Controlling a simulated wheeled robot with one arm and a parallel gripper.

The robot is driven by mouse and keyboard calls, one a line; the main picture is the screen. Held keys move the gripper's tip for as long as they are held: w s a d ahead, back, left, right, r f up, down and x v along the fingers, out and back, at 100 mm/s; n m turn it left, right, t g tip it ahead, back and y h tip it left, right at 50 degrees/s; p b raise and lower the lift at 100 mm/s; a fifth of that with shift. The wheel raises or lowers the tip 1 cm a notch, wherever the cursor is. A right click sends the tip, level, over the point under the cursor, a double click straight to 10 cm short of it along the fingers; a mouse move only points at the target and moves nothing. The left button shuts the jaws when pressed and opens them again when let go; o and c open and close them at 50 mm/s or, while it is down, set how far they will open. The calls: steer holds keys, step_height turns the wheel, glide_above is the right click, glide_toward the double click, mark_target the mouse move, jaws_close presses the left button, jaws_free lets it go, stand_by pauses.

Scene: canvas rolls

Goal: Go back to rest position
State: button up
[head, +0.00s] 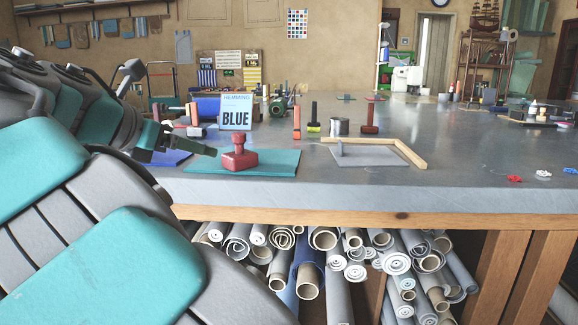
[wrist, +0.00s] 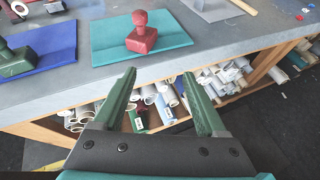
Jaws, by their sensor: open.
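My gripper (wrist: 168,88) is open and empty in the wrist view, its two green fingers spread in front of the table's front edge. In the head view my gripper (head: 208,144) shows at the left, close to the red stamp, partly hidden by my arm. The red stamp (wrist: 141,36) stands upright on a teal cloth (wrist: 176,25). In the head view the red stamp (head: 240,157) is on the teal cloth (head: 284,165), in front of a "HEMMING BLUE" sign (head: 236,112). No finger touches the stamp in the wrist view.
A dark green stamp (wrist: 14,62) stands on a blue cloth (wrist: 45,45) at the left. Canvas rolls (head: 338,238) fill the shelf under the grey table (head: 470,165). A wooden frame corner (head: 400,150) lies right of the teal cloth. The table's front right is mostly clear.

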steer(key=w+d+f+m+g+h, duration=0.1)
steer(key=d+f+m+g, duration=0.2)
steer(key=d, duration=0.5)
steer(key=w+d+f+m+g, duration=0.1)
steer(key=d+f+m, duration=0.35)
steer(key=d, duration=0.45)
steer(key=s+d+f+m+g, duration=0.4)
steer(key=s+d+f+m, duration=0.15)
steer(key=d+f, duration=0.5)
steer(key=s+d+f+m+g+y, duration=0.2)
steer(key=s+d+f+m+g, duration=0.1)
steer(key=s+d+f+m, duration=0.5)
steer(key=s+a+f+m+g+y, duration=0.1)
steer(key=s+f+m, duration=0.3)
steer(key=s, duration=0.4)
steer(key=s+a+f+m+g+y, duration=0.1)
steer(key=s+a+f+m+y, duration=0.1)
steer(key=s+f, duration=0.5)
steer(key=shift+s+m+y, duration=0.65)
steer(key=shift+m+y, duration=0.05)
steer(key=shift+m, duration=0.4)
